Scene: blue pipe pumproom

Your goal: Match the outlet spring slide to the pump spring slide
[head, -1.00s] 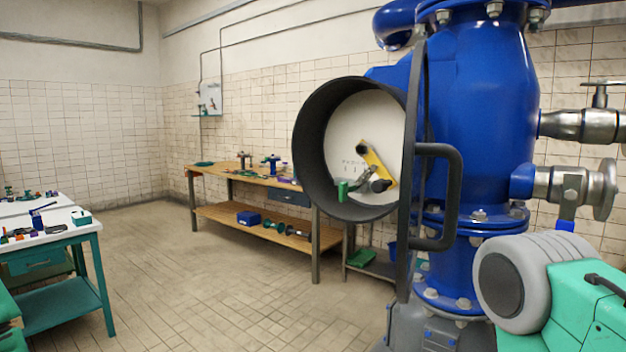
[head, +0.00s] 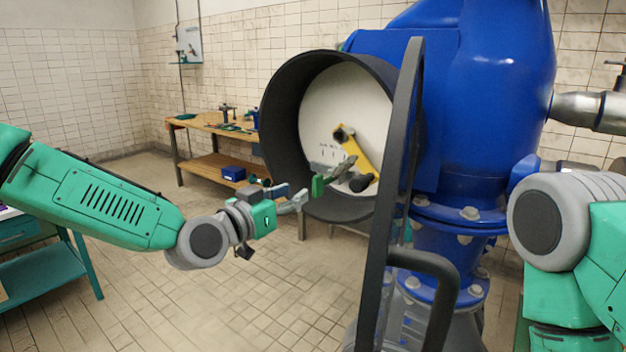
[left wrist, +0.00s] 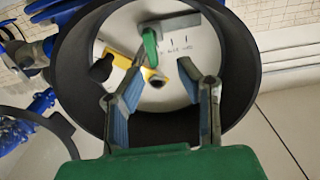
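A white dial plate (head: 335,100) sits inside a round black housing (head: 280,110) on the blue pump. On it are a yellow lever (head: 359,156) with black knobs and a grey lever (head: 338,166) with a green tip (head: 318,185). I cannot tell which is the outlet slide and which the pump slide. My left gripper (head: 297,194) is open and empty in front of the housing, just left of the green tip. In the left wrist view, the green tip (left wrist: 150,47) shows beyond the spread fingers (left wrist: 161,68), with the yellow lever (left wrist: 152,77) behind. My right gripper is out of view.
A black cover edge and handle (head: 440,262) stand at the housing's right side. A wooden workbench (head: 205,165) with tools is at the back, and a teal table (head: 50,275) at the left. The tiled floor between is clear.

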